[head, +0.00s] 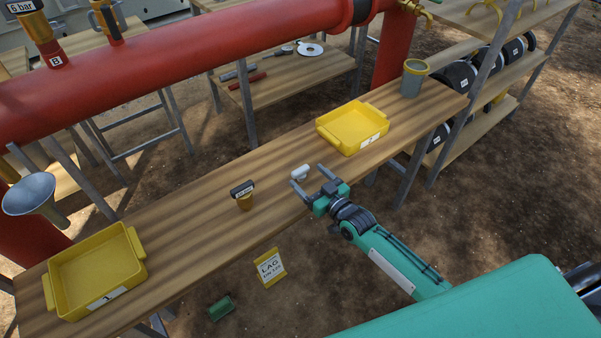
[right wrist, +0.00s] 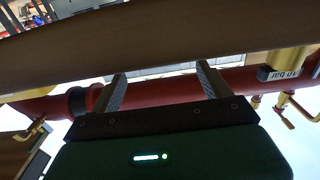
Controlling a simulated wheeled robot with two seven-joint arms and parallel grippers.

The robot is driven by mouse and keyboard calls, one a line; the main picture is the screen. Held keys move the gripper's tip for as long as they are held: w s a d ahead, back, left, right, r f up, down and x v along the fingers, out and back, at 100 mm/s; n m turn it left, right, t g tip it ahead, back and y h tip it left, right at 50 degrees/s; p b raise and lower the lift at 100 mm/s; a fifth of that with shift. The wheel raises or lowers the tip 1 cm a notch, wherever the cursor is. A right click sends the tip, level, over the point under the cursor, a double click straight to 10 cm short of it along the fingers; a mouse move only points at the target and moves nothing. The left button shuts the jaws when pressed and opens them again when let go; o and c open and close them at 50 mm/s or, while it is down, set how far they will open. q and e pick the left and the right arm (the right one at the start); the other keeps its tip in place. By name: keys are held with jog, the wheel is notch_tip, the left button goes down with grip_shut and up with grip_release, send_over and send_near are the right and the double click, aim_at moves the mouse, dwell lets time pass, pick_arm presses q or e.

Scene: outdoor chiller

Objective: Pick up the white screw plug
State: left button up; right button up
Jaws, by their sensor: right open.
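The white screw plug (head: 300,172) is a small pale piece on the wooden bench (head: 205,220), near its front edge in the middle of the head view. My right gripper (head: 309,180) is open, its two fingers pointing towards the plug from the front right. From the head view I cannot tell whether the plug is between the fingertips or just beyond them. In the right wrist view the open fingers (right wrist: 160,85) show under a brown wooden surface, and the plug is not visible there. My left gripper is in neither view.
A small labelled brass-based piece (head: 244,196) stands left of the plug. Yellow trays stand at the bench's left (head: 140,240) and right (head: 379,135). A grey cup (head: 414,78) stands at the far right end. A red pipe (head: 190,55) runs behind the bench.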

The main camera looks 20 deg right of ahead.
aim_at(303, 171)
jog(key=shift+x, duration=2.3)
jog(key=shift+r, duration=0.15)
jog(key=c, duration=1.1)
